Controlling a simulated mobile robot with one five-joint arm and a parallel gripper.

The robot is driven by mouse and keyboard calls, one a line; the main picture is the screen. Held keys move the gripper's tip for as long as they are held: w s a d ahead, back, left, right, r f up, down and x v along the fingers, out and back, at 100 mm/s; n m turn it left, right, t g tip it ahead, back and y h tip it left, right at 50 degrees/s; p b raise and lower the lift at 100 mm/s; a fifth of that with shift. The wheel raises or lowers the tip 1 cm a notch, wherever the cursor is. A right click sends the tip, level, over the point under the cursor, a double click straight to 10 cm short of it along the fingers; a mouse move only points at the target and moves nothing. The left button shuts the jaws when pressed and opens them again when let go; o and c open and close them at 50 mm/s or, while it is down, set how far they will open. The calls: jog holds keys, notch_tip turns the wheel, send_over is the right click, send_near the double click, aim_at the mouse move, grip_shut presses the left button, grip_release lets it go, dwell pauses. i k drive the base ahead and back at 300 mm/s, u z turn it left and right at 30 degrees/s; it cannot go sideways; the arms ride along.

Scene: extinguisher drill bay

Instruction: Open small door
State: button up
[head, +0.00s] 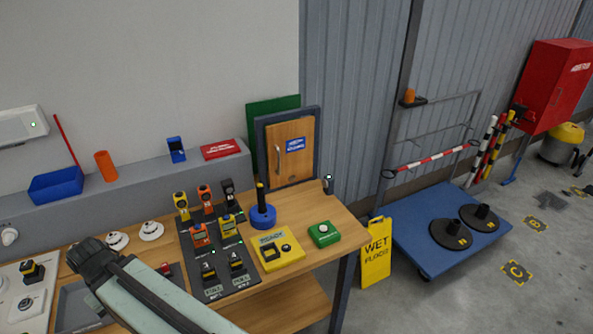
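The small door (293,165) is a wooden panel in a dark blue-grey frame (261,160). It stands upright at the back right of the wooden workbench. It looks closed in its frame. A pale vertical handle (278,160) is on its left side, and a blue label (295,145) is on its upper part. My arm reaches in from the bottom edge at the lower left, well apart from the door. Its dark far end looks like a joint, and I cannot make out gripper fingers.
In front of the door stand a blue round base with a dark post (263,215), a yellow box (278,250) and a green button box (324,233). Several handheld devices sit on a dark panel (238,280). A yellow wet-floor sign (376,255) and blue platform (420,255) are right of the bench.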

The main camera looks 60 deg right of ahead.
aim_at(290, 143)
jog(key=k, duration=0.6)
jog(key=z, duration=2)
jog(key=k, duration=1.2)
jog(key=u, duration=1.15)
jog(key=i, duration=1.7)
jog(key=z, duration=0.05)
